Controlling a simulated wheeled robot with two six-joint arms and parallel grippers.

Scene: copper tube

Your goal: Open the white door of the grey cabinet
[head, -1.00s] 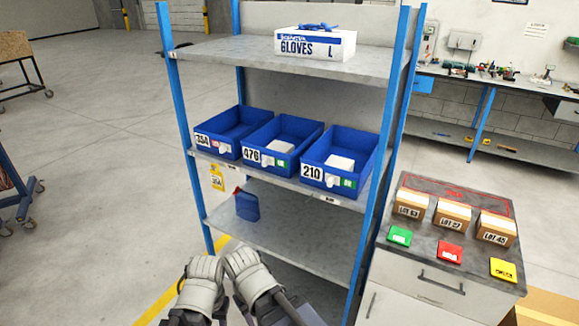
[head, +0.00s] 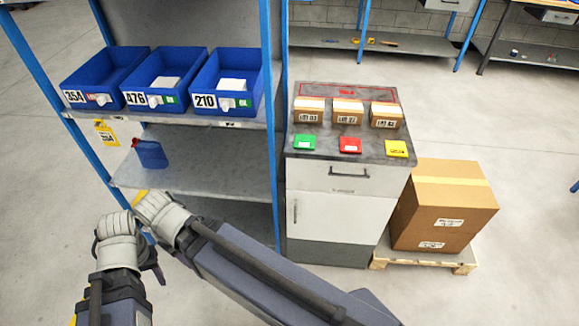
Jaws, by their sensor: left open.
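The grey cabinet (head: 330,252) stands right of the shelf rack. Its white door (head: 345,218) is closed, below a white drawer (head: 347,178). The door has a dark vertical handle (head: 295,211) near its left edge. My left gripper (head: 122,230) is at the lower left, open, in front of the rack and well left of the cabinet. My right gripper (head: 146,205) is just beside it, its arm reaching in from the bottom right. Its fingers are mostly hidden, so its jaw state does not show. Neither gripper touches the cabinet.
Boxes (head: 347,113) and green, red and yellow cards (head: 349,145) are on the cabinet top. A carton (head: 445,205) on a pallet (head: 455,262) stands close on the right. The rack with blue bins (head: 228,85) is on the left. The floor before the cabinet looks clear.

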